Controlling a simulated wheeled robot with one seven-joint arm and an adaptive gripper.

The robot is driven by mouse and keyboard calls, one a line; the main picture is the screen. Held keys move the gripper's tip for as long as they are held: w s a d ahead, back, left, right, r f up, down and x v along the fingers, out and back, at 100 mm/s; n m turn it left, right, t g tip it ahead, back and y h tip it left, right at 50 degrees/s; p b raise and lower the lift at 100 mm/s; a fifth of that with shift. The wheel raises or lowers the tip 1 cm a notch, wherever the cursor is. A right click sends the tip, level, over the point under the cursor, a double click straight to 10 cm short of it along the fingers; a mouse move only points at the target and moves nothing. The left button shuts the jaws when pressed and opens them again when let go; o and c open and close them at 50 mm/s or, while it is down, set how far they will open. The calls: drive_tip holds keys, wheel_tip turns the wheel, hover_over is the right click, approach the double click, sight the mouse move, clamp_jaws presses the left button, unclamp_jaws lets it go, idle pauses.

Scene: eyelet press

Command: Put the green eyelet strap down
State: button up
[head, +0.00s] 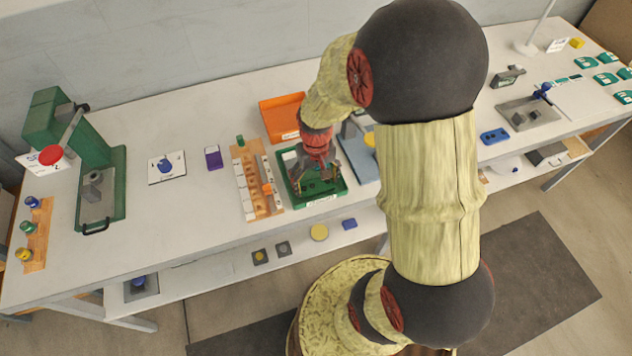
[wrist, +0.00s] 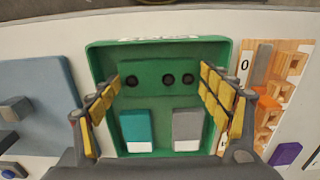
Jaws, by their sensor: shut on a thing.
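My gripper (wrist: 160,88) is shut on the green eyelet strap (wrist: 145,82), a flat green piece with several dark holes across it. The strap spans the gap between the two yellow-padded fingers. It is over the green tray (wrist: 98,60) in the wrist view; whether it touches the tray floor I cannot tell. In the head view my gripper (head: 317,180) is down at the green tray (head: 343,190), and the strap is mostly hidden there.
An orange bin (head: 283,117) stands behind the tray. A wooden rack (head: 243,190) with small parts stands at its left, and a blue-grey fixture (head: 358,150) at its right. A green press (head: 60,125) stands far left.

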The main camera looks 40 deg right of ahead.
drive_tip(key=shift+f, duration=0.1)
drive_tip(key=o, duration=1)
drive_tip(key=shift+o, duration=0.2)
wheel_tip(320, 180, up, 13)
drive_tip(key=p, duration=0.3)
wheel_tip(320, 180, up, 11)
drive_tip(key=n+t, duration=0.2)
drive_tip(key=t, duration=0.1)
hover_over(316, 185)
drive_tip(key=s+a, duration=0.3)
drive_tip(key=a, duration=0.3)
drive_tip(key=s+a+r+n+t, duration=0.1)
drive_tip(key=s+a+r+t, duration=0.1)
drive_tip(key=s+a+r, duration=0.3)
wheel_tip(316, 185, up, 2)
drive_tip(key=s, duration=0.2)
drive_tip(key=shift+s+a+t, duration=0.3)
drive_tip(key=shift+s, duration=0.1)
